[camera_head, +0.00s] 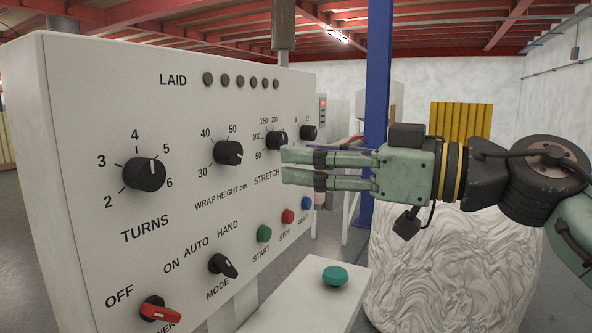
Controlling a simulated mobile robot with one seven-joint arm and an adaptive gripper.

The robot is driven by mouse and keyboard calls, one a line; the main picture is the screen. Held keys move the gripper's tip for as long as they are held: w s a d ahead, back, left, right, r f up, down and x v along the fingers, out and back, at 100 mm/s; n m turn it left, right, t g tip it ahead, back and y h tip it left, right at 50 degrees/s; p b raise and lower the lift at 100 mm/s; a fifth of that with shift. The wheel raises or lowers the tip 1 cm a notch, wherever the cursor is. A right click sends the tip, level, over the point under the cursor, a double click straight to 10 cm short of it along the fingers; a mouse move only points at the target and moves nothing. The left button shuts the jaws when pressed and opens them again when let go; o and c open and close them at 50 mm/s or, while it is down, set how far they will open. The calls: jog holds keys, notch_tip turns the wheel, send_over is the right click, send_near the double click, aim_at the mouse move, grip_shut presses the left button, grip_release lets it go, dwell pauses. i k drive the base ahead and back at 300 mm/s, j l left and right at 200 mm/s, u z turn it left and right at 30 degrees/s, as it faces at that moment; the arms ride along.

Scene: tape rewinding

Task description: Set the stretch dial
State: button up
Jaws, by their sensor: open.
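The stretch dial (275,140) is a black knob on the white control panel (100,90), with marks 50, 100, 150 and 200 around it. Its label STRETCH is below, partly hidden by my gripper. My gripper (284,166) comes in from the right, its two pale green fingers apart and empty. The fingertips are just below the stretch dial in the picture; I cannot tell whether they touch the panel. The dial's exact pointer setting is too small to read.
The turns dial (145,174), wrap height dial (228,152) and another dial (308,132) flank it. Green start (264,233), red stop (288,216) and blue (306,203) buttons sit below. A wrapped load (450,270) and a blue post (379,70) stand right.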

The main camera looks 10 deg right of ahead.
aim_at(275, 139)
jog(key=k+l, duration=0.2)
jog(key=l, duration=0.2)
jog(key=k+l, duration=0.2)
jog(key=l, duration=0.2)
jog(key=k+l, duration=0.2)
jog(key=l, duration=0.2)
